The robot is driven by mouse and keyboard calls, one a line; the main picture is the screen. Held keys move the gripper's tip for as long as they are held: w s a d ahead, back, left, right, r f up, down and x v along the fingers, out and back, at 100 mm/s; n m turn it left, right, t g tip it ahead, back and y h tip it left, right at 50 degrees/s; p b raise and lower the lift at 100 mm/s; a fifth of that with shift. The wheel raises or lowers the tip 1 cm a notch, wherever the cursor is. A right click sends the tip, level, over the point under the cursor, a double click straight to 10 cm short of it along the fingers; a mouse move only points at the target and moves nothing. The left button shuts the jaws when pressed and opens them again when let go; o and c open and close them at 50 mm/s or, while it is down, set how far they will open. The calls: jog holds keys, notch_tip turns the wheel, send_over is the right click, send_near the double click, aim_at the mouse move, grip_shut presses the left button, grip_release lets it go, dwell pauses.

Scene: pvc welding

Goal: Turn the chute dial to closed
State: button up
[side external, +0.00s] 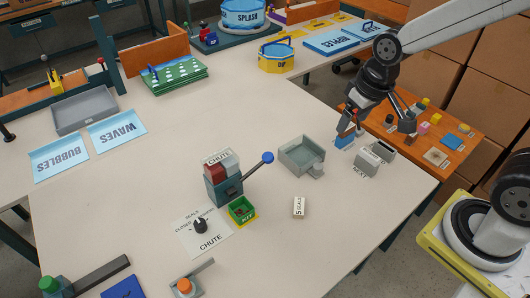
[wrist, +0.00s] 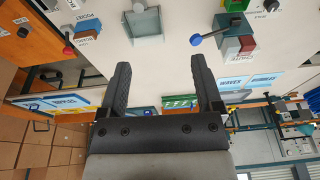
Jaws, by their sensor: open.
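The chute dial (side external: 200,226) is a black knob on a white plate (side external: 213,242) marked "CHUTE", with small position labels behind the knob. Which label it points to is too small to tell. It also shows at the top right edge of the wrist view (wrist: 271,5), partly cut off. My gripper (side external: 378,122) is open and empty above the right side of the table, well away from the dial. In the wrist view the gripper (wrist: 157,62) shows its two fingers wide apart with nothing held between them.
The chute box (side external: 222,184), with a blue-ball lever (side external: 267,157), stands right behind the dial. A green tray (side external: 242,210) sits beside it. A grey bin (side external: 301,156) and a small grey box (side external: 367,161) stand nearer my gripper. The table left of the dial is clear.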

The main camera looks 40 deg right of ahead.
jog(key=w+a+r, duration=0.2)
jog(key=w+a, duration=0.5)
jog(key=w, duration=0.1)
jog(key=m+g, duration=0.2)
jog(key=m, duration=0.1)
send_over(199, 223)
notch_tip(199, 223, down, 3)
notch_tip(199, 223, down, 21)
jog(key=shift+f, duration=0.1)
jog(key=shift+f, duration=0.1)
jog(key=shift+f, duration=3.8)
grip_shut()
